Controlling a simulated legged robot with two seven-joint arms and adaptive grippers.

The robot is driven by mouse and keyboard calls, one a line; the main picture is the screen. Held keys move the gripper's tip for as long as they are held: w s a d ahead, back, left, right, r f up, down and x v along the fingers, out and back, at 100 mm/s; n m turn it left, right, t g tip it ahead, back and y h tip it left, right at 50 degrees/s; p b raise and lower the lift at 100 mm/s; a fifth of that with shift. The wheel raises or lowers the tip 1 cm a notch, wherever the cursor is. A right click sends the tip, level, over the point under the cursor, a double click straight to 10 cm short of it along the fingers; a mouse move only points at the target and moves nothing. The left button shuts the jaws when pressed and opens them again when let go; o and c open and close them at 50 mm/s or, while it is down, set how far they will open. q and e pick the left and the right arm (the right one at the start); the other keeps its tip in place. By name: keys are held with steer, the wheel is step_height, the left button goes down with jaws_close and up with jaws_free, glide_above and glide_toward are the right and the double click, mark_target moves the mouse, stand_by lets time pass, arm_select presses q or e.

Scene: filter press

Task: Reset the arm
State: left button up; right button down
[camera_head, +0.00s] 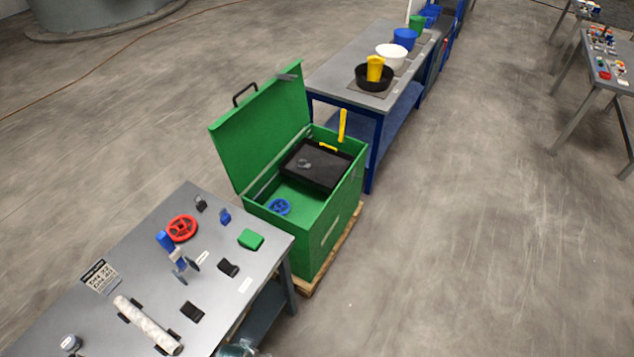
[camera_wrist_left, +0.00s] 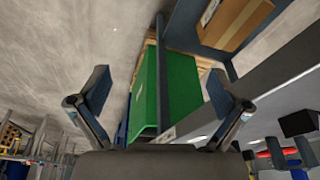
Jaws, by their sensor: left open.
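My left gripper (camera_wrist_left: 157,75) shows in the left wrist view with its two dark fingers spread wide apart and nothing between them. Beyond the fingers are bare floor and the side of the green chest (camera_wrist_left: 180,90), apart from the gripper. In the head view, neither arm can be clearly made out. The green chest (camera_head: 318,235) stands there with its lid (camera_head: 260,130) raised.
A grey table (camera_head: 75,235) carries a red handwheel (camera_head: 182,228), a green block (camera_head: 250,239) and a pale roll (camera_head: 148,325). The chest holds a black tray (camera_head: 318,165) and blue handwheel (camera_head: 279,207). A cardboard box (camera_wrist_left: 232,22) shows near the gripper.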

arm_select(q)
steer(key=s+f+g+b, duration=0.1)
steer(key=s+f+b, duration=0.15)
steer(key=f, duration=0.95)
steer(key=s+f+b, duration=0.2)
steer(key=s+f, duration=0.1)
steer(key=f, duration=1)
steer(key=s+a+f+b, duration=0.1)
steer(key=s+f, duration=0.7)
steer(key=s+a+f+g+b, duration=0.1)
steer(key=s+a+f+b, duration=0.1)
steer(key=s+f, duration=0.5)
steer(key=shift+s+a+f, duration=0.25)
steer(key=shift+s+f, duration=0.15)
steer(key=shift+f, duration=0.35)
